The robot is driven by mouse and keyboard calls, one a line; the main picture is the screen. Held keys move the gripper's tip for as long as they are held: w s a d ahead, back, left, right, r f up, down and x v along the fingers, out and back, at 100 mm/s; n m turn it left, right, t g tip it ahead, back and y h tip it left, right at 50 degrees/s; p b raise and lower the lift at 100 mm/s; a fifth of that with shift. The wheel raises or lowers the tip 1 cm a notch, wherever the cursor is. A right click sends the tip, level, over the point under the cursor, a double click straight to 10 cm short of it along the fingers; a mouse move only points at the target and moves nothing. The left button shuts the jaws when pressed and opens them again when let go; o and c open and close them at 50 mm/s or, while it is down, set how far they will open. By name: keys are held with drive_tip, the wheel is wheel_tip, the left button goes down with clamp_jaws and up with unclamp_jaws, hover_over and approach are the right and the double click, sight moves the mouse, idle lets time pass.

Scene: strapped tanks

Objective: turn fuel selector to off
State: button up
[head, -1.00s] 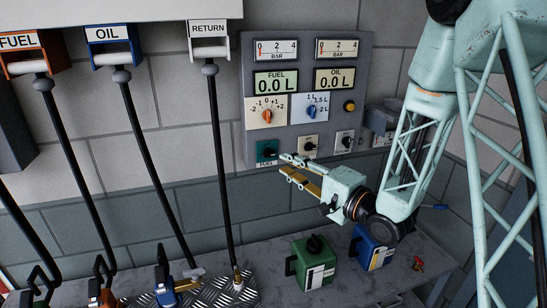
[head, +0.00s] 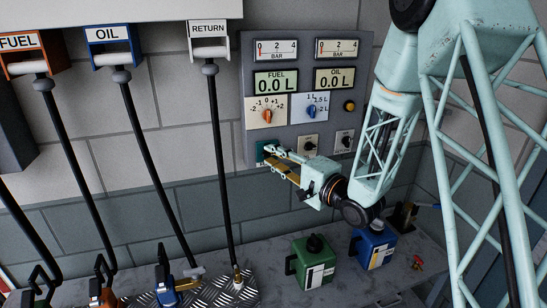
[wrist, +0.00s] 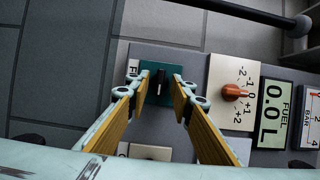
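The fuel selector is a black knob on a teal plate (head: 260,147) at the lower left of the grey wall panel. In the head view it is mostly hidden by my gripper (head: 272,156). In the wrist view the knob (wrist: 160,82) appears upright, lined up between the fingertips of my gripper (wrist: 156,80). The fingers are open with a gap on both sides of the knob. I cannot tell whether the tips reach past the knob's front. The plate's label is mostly covered.
A fuel dial with an orange knob (head: 267,116) and an oil dial with a blue knob (head: 311,112) sit above. Two more black selectors (head: 309,146) are to the right. Hoses hang at left. A green can (head: 313,262) and a blue can (head: 373,245) stand on the bench below.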

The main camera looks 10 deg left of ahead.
clamp_jaws()
